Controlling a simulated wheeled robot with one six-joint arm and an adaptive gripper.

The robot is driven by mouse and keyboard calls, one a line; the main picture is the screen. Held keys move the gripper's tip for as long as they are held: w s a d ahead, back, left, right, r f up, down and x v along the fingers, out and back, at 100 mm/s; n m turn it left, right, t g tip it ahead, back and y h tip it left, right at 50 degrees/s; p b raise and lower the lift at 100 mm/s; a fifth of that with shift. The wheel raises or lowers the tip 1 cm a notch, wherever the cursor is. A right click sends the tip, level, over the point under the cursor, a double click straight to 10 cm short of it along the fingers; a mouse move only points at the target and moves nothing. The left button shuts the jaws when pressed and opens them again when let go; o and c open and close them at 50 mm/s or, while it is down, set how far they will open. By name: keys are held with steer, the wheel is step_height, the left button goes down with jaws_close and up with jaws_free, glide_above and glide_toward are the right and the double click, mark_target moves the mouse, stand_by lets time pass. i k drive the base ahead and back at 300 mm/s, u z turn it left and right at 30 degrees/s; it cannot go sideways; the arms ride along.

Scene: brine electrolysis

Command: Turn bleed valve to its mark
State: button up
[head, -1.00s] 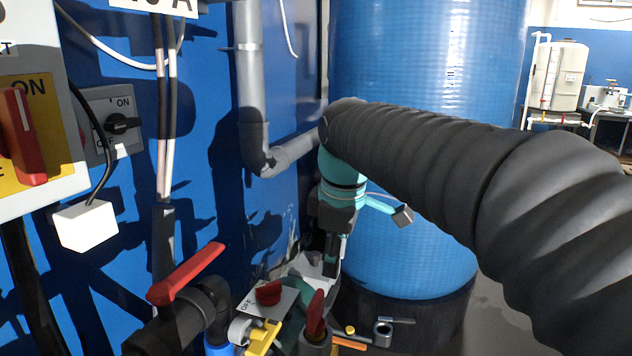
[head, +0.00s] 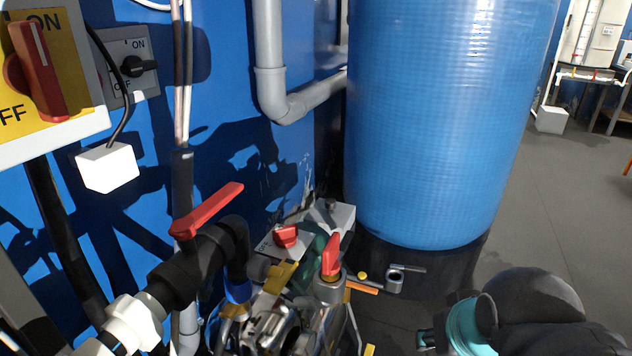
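Several red-handled controls stand in the lower left and middle of the head view, and no readable label shows which is the bleed valve. A long red lever (head: 207,209) sits on a black pipe valve (head: 197,262) and slants up to the right. A red knob (head: 287,236) sits on a light plate marked OFF. A red handle (head: 331,256) stands upright on a grey fitting beside metal pipework. No alignment mark can be made out. My arm's teal and black wrist is at the lower right, apart from all these; my gripper's fingers are not visible.
A large blue tank (head: 440,120) stands behind the valves on a black base. A grey pipe (head: 270,75) runs down the blue wall. Switch boxes with a red handle (head: 38,72) and a black knob (head: 136,66) are at upper left. Open floor (head: 560,210) lies right.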

mark_target(278, 276)
steer(key=u, duration=1)
steer(key=k, duration=1)
steer(key=z, duration=0.5)
steer(key=i, duration=0.35)
steer(key=u, duration=0.15)
